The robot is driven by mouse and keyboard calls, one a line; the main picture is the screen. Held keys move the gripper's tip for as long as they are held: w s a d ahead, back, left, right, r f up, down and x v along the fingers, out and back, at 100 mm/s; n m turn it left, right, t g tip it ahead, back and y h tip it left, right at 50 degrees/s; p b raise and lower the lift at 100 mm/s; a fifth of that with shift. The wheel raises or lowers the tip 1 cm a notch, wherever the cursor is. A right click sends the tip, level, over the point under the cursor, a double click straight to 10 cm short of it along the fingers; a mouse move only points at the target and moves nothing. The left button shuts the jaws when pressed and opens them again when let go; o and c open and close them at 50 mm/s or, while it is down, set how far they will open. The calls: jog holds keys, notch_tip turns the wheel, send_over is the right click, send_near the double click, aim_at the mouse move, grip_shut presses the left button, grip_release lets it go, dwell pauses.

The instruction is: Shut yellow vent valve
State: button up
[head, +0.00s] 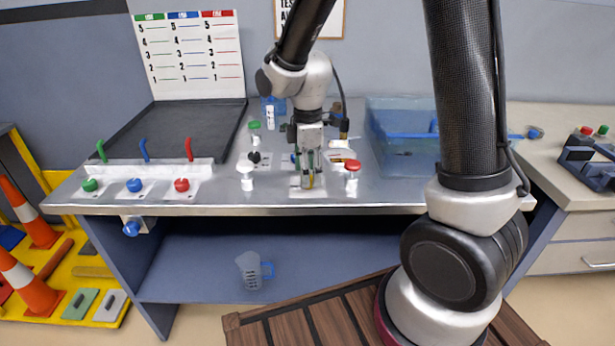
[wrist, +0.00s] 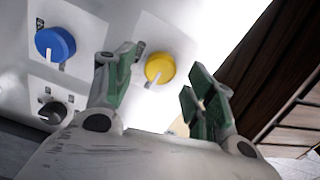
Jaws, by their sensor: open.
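The yellow vent valve (wrist: 160,68) is a round yellow knob with a white pointer mark, on a pale plate. In the wrist view it lies between and just beyond the two green-padded fingers of my gripper (wrist: 160,98). The fingers are spread apart, and the knob appears untouched. In the head view my gripper (head: 308,172) points down over the bench's front middle. Only a bit of the yellow knob (head: 309,182) shows there, largely hidden by the fingers.
A blue knob (wrist: 55,43) and a black knob (wrist: 52,112) sit close by. White bottles with a red cap (head: 352,165) and a white cap (head: 246,170) flank my gripper. A blue bin (head: 400,105) stands right; colored levers stand left. The bench's front edge is close.

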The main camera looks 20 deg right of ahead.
jog(key=shift+f, duration=1.05)
jog(key=c, duration=1.1)
jog(key=shift+o, duration=0.2)
jog(key=shift+m, duration=0.4)
jog(key=m, duration=0.7)
jog(key=shift+m, duration=0.3)
jog(key=m, duration=0.4)
jog(key=shift+m, duration=0.3)
jog(key=m, duration=0.4)
jog(key=shift+m, duration=0.3)
